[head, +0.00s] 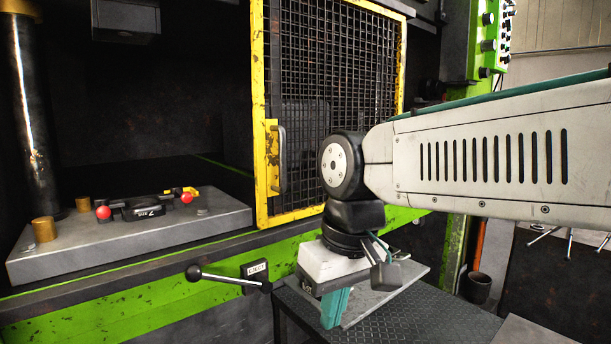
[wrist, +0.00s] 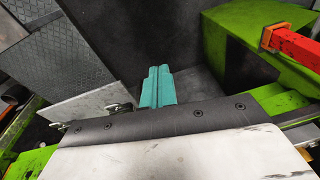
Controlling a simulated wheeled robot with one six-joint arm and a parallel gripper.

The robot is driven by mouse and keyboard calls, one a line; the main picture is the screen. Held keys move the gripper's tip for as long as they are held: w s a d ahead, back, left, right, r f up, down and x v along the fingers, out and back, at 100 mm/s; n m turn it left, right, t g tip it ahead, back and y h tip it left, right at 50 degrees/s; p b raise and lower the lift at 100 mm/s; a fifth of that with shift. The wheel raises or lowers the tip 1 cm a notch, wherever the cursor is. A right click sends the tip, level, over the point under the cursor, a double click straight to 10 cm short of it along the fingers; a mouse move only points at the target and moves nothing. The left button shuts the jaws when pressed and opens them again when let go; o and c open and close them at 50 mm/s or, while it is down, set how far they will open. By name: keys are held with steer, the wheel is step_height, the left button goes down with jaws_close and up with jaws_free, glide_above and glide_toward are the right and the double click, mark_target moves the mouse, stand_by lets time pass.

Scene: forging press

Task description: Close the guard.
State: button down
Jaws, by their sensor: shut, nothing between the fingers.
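The guard (head: 335,90) is a yellow-framed black mesh panel at the front of the press, in the head view. It stands to the right of the press opening, which is uncovered on the left. Its upright handle (head: 282,160) is on a yellow plate at the guard's left edge. My gripper (head: 336,308), with teal fingers, points down in front of the press, below and to the right of the handle and apart from it. The fingers are together and empty. In the wrist view, the teal fingers (wrist: 158,87) show side by side; the guard is not recognizable there.
A grey die plate (head: 130,235) in the opening carries a black tool with red knobs (head: 145,207). A lever with a black ball (head: 194,272) sticks out from the green front beam. A dark treaded table (head: 410,315) stands below my gripper. A control panel (head: 490,40) is upper right.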

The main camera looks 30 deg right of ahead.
steer(key=w+d+r+t+y, duration=0.4)
steer(key=w+d+r, duration=1.5)
steer(key=w+r, duration=0.15)
steer(key=w+a+f, duration=0.5)
steer(key=a+f, duration=0.3)
steer(key=shift+w+f+m, duration=0.4)
